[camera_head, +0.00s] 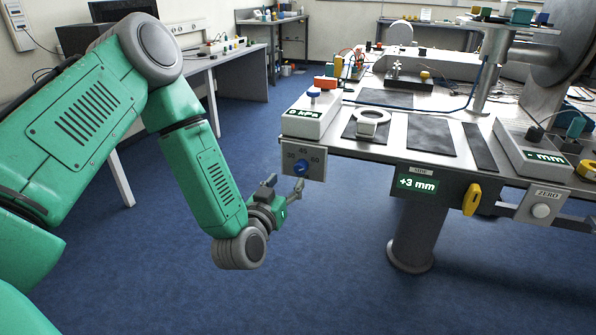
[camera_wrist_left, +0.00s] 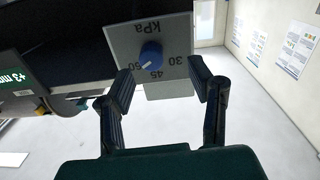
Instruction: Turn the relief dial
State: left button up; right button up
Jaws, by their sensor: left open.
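The relief dial is a blue knob (camera_head: 301,167) on a grey plate (camera_head: 290,152) marked 30, 45 and 60, hung on the table's front left corner. In the left wrist view the blue knob (camera_wrist_left: 151,53) shows upside down with its plate (camera_wrist_left: 125,42) and the letters kPa. My left gripper (camera_head: 297,187) is just in front of and slightly below the knob. In the wrist view the left gripper's fingers (camera_wrist_left: 165,85) are spread wide to either side of the knob, apart from it. My right gripper is not in view.
A box reading 0 kPa (camera_head: 310,115) with a blue-topped knob stands above the plate. A +3 mm display (camera_head: 418,184) and a yellow handle (camera_head: 472,199) are on the table front to the right. The blue floor (camera_head: 330,280) below is clear except for the table leg (camera_head: 412,240).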

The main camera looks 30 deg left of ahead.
aim_at(300, 171)
pick_arm(q)
jog(key=w, duration=0.5)
jog(key=shift+w+d+r, duration=0.2)
jog(key=shift+d+r, duration=0.05)
jog(key=shift+d, duration=0.05)
jog(key=shift+w+d+r, duration=0.1)
jog(key=shift+w+d, duration=0.05)
jog(key=shift+w, duration=0.25)
jog(key=shift+a+f, duration=0.2)
jog(key=shift+a, duration=0.55)
jog(key=shift+w+a+f, duration=0.1)
jog(key=shift+a, duration=0.1)
grip_shut()
jog(key=shift+d, duration=0.55)
